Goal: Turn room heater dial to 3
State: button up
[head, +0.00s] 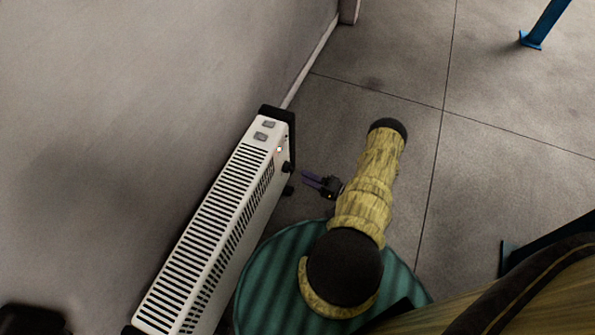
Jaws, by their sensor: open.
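The room heater (209,220) is a long white slotted unit with black end caps, standing along the wall at left. A small black dial (287,167) sticks out of its right side near the far end. The number it points to cannot be read. A second dark knob or foot (288,190) shows just below it. My gripper (306,178) is to the right of the dial, its dark purple fingers pointing left at the heater. It is open and empty, with a small gap between the fingertips and the dial.
Two grey switches (264,130) and a small lit lamp (279,149) sit on the heater's far end. The wall (150,90) is close behind the heater. A blue post (540,25) stands at the top right. The tiled floor (480,180) right of my arm is clear.

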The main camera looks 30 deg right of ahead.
jog(key=p+v, duration=0.2)
jog(key=v, duration=0.9)
jog(key=shift+s+d, duration=0.2)
